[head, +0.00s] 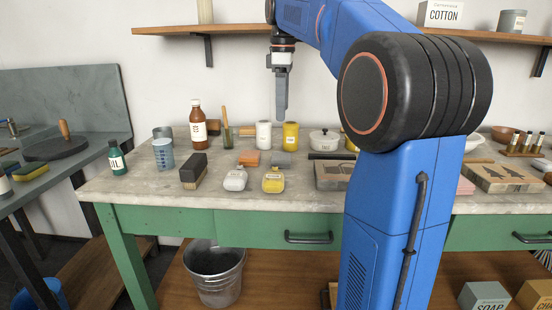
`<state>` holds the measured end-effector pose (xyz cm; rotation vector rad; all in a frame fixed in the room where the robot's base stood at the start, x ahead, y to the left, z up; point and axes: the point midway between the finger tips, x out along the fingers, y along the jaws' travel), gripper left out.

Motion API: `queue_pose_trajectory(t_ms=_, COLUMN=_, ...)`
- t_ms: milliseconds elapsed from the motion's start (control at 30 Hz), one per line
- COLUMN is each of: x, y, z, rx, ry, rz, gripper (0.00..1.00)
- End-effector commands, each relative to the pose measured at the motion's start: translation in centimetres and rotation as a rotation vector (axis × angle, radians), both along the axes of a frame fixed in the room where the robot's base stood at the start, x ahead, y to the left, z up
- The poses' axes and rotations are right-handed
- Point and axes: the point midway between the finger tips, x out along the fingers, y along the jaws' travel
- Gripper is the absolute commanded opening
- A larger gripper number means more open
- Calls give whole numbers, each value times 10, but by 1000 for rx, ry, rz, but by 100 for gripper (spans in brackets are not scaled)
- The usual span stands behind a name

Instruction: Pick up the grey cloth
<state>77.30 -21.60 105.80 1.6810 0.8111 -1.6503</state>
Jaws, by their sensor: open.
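A small grey folded piece (281,159), which looks like the grey cloth, lies on the worktop behind a yellow-filled jar and right of an orange block or folded cloth (249,158). My gripper (281,117) points straight down, well above the worktop and roughly above the grey piece in the picture. It is open and empty, seen edge-on, so its fingers overlap. Nothing covers the grey piece except the jar close in front of it.
A dark-topped brush (194,170) stands left. My arm hides part of the worktop (140,188) at right.

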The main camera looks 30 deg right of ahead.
Motion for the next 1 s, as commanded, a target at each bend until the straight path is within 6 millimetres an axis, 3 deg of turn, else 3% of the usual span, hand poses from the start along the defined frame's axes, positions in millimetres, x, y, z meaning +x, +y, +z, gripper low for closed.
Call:
queue_pose_trajectory(t_ms=267, x=14, y=-14, z=2, rx=6, ry=24, rz=57, gripper=80)
queue_pose_trajectory(t_ms=800, x=14, y=-14, z=-89, rx=7, ry=24, rz=57, gripper=80)
queue_pose_trajectory(t_ms=1000, x=14, y=-14, z=-111, rx=6, ry=23, rz=57, gripper=80)
